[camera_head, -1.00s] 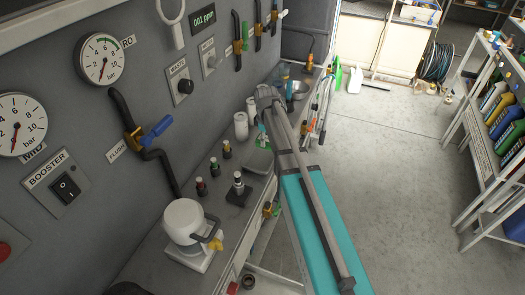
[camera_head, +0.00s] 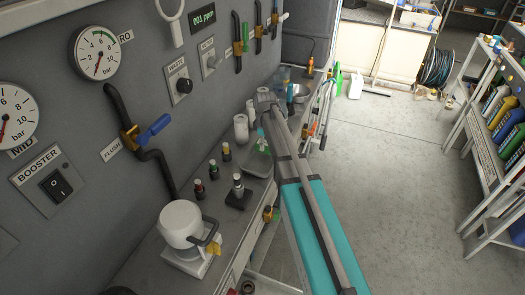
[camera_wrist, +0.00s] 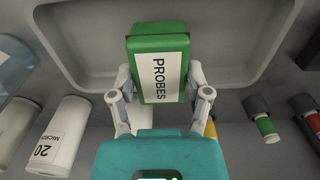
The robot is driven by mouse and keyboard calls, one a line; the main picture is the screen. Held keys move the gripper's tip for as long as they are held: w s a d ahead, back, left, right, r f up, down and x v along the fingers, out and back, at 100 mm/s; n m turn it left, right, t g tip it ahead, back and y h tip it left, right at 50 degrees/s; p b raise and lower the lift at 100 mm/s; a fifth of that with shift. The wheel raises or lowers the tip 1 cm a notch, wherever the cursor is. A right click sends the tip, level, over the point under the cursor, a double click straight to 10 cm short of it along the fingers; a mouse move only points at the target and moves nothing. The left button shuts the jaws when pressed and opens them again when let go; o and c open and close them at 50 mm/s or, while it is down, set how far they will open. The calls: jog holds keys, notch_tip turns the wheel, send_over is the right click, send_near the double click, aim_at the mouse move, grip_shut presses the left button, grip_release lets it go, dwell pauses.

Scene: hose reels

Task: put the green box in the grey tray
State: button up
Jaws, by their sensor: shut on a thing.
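The green box (camera_wrist: 158,62), with a white PROBES label, is between the two fingers of my gripper (camera_wrist: 160,96) in the wrist view. The fingers press on its sides. The grey tray (camera_wrist: 257,62) lies behind and below the box in that view; its raised rim surrounds the upper part of the box. I cannot tell whether the box touches the tray floor. In the head view the tray (camera_head: 256,166) sits on the bench, and a small part of the green box (camera_head: 262,146) shows beside my arm, which hides the rest.
White cylinders (camera_head: 241,128) stand behind the tray; one (camera_wrist: 62,136) is close to it in the wrist view. Several small capped vials (camera_head: 214,170) stand in front on the bench. A white lidded device (camera_head: 181,224) is nearer. The wall with gauges borders the left.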

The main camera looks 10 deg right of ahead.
aim_at(265, 143)
jog(key=shift+f+b, duration=1.05)
jog(key=shift+f, duration=0.3)
jog(key=shift+f, duration=0.15)
jog(key=o, duration=1.2)
jog(key=shift+r, duration=0.25)
notch_tip(265, 143, up, 12)
jog(key=p, duration=1.2)
jog(key=shift+s, duration=0.15)
jog(key=shift+s, duration=0.2)
jog(key=s+m, duration=1.1)
jog(key=s, duration=1.2)
jog(key=shift+a, duration=0.4)
